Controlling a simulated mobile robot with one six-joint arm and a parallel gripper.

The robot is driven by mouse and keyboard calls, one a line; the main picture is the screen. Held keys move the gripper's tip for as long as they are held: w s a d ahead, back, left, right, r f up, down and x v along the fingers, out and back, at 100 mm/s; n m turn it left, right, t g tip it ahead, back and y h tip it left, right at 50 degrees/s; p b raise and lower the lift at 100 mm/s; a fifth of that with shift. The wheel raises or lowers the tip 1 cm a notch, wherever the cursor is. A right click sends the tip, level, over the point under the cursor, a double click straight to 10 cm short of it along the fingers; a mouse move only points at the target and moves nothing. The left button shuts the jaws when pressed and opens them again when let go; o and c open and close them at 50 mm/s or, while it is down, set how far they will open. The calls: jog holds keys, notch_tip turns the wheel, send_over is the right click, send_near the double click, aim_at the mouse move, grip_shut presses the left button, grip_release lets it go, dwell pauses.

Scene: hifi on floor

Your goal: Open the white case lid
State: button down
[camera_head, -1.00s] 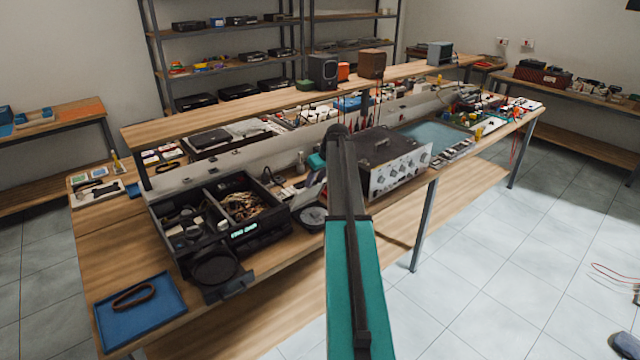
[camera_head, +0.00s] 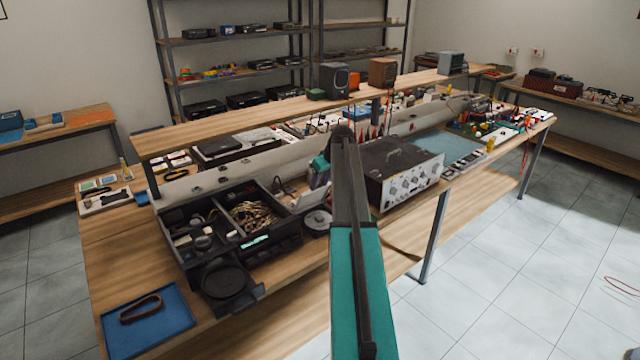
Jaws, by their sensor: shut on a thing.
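The white case (camera_head: 309,199) is small in view on the bench, between the black sectioned box and the dark amplifier-like unit. Its pale lid looks tilted up, but my arm covers part of it and the angle is hard to read. My gripper (camera_head: 319,172) shows as a small teal part just left of my arm's far end. It is at the upper part of the white lid and appears shut on it. The fingertips are too small and too hidden to see clearly.
The black sectioned box (camera_head: 225,236) stands close on the left. The dark unit with a white knobbed front (camera_head: 412,184) is close on the right. A raised wooden shelf (camera_head: 230,122) runs behind. A blue tray (camera_head: 150,320) lies at the near left corner.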

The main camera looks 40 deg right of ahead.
dwell(0.8)
jog(key=c, duration=1.2)
grip_release()
jog(key=shift+s+r, duration=0.15)
jog(key=b+v, duration=0.4)
jog(key=v, duration=0.9)
jog(key=shift+r, duration=0.25)
jog(key=shift+s, duration=0.1)
